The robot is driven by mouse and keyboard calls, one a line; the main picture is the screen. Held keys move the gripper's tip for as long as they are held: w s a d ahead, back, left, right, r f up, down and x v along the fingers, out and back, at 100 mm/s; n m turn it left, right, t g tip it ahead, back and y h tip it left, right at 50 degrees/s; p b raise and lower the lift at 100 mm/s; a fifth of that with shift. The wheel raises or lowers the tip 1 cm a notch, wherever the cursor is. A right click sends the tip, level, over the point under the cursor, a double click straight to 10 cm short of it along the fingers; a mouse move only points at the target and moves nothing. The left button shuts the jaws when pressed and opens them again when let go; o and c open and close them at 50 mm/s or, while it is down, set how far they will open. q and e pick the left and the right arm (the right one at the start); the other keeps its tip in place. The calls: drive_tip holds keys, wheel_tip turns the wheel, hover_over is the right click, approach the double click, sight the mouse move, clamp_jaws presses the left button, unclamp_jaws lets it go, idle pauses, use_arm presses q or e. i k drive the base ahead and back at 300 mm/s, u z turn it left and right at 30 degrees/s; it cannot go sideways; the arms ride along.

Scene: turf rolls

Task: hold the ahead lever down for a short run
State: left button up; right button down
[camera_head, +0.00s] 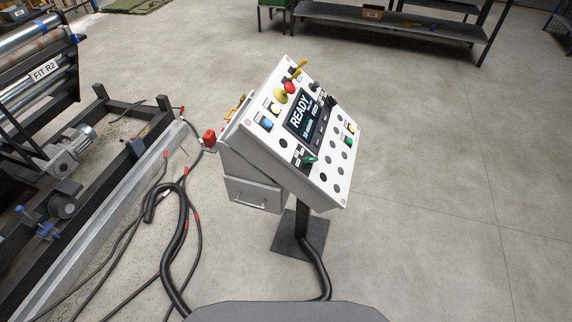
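A white control console (262,150) stands on a dark post in the middle of the view, its sloped panel tilted to the right. Its dark screen (304,118) reads READY. A green lever or switch (309,160) sits below the screen, and a black knob or lever (331,101) sits near the upper right edge. A yellow handle (299,68) stands at the top, beside a red button (291,88) on a yellow base. The labels are too small to tell which is the ahead lever. Neither of my grippers is in view.
A machine with rollers (30,52), marked FIT R2, and a motor (72,150) stand at the left. Cables (165,240) lie on the floor between machine and console. A dark bench (390,22) stands at the back. The floor to the right (450,180) is clear.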

sight(304, 62)
drive_tip(key=u, duration=0.45)
drive_tip(key=i, duration=1.3)
drive_tip(key=z, duration=0.15)
